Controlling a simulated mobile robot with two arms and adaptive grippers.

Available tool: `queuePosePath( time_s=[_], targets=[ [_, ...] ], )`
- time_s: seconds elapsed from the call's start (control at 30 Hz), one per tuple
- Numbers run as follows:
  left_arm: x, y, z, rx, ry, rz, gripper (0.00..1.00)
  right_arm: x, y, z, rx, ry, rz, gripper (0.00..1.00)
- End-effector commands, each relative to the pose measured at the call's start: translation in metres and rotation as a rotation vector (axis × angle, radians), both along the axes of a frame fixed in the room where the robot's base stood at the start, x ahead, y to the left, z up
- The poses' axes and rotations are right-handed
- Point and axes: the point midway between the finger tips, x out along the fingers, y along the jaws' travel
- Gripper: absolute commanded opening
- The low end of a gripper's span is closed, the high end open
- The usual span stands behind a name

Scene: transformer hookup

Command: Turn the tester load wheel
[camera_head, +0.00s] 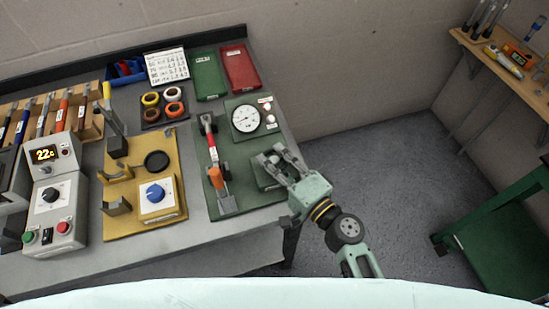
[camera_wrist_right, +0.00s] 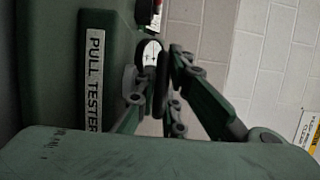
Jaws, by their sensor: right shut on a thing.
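The pull tester is a green plate (camera_head: 230,207) at the right end of the bench, with a round white gauge (camera_head: 246,119) at its back. Its green housing (camera_wrist_right: 108,18) with a "PULL TESTER" label (camera_wrist_right: 95,78) fills the left of the wrist view. My right gripper (camera_head: 280,160) reaches in from the right at the tester's right side. In the wrist view its fingers (camera_wrist_right: 154,88) are closed around the load wheel, a dark round part (camera_wrist_right: 165,76) seen nearly edge-on. The fingers hide much of the wheel. My left gripper is not in view.
A yellow fixture (camera_head: 118,222) with a blue knob is farther left. Green (camera_head: 208,75) and red (camera_head: 240,67) trays lie behind. Open floor is to the right, before a green cart (camera_head: 500,235).

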Motion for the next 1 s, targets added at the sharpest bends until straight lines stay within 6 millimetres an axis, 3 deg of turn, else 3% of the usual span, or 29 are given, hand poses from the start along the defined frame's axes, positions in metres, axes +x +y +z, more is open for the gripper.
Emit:
queuePosePath(
  time_s=[0.27,0.47,1.0],
  targets=[
    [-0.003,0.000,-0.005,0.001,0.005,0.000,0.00,0.000,0.000,-0.002,-0.003,-0.001,0.030,0.00],
    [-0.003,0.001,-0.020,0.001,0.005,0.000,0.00,0.001,-0.001,-0.005,-0.008,-0.003,0.127,0.00],
    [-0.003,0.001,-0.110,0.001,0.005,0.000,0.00,0.001,-0.001,-0.009,-0.008,-0.004,0.572,0.00]
  ],
)
